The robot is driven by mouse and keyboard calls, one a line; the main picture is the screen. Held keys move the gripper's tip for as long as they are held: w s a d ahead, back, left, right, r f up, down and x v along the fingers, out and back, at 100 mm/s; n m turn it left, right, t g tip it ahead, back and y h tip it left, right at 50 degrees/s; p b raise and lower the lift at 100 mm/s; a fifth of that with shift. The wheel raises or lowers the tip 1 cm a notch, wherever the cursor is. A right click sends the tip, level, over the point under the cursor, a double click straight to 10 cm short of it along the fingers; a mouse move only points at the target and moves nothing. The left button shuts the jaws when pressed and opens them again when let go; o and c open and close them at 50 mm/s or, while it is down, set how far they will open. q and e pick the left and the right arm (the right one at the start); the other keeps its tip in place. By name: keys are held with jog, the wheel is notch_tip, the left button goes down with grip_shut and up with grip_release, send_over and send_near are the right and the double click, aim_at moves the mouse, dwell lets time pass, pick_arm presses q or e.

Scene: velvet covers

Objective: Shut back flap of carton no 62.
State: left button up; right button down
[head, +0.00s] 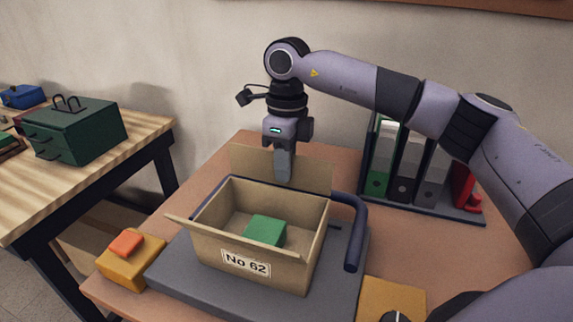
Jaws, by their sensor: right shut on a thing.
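The carton marked No 62 (206,248) stands open on a grey board, its label facing me. Its back flap (250,163) stands up along the far edge. A green block (264,231) lies inside the carton. A narrow flap sticks out at the carton's left side. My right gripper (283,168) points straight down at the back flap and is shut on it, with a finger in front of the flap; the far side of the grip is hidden. My left gripper is not in view.
A blue-grey tube (357,232) bends around the carton's back and right side. A rack of binders (408,170) stands at the back right. A yellow block with an orange piece (126,243) sits at the left. A green toolbox (78,132) is on the wooden bench.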

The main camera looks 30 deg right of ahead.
jog(key=shift+s+a+t+h+b, duration=0.35)
jog(key=shift+t+h+b, duration=0.15)
jog(key=shift+t+h, duration=0.25)
jog(key=c, duration=1.3)
grip_release()
jog(key=shift+s+a+r, duration=0.15)
jog(key=shift+a+r, duration=0.05)
jog(key=shift+r, duration=1.6)
jog(key=shift+s+a+r, duration=0.1)
jog(key=shift+a+r, duration=0.05)
jog(key=shift+r, duration=1.65)
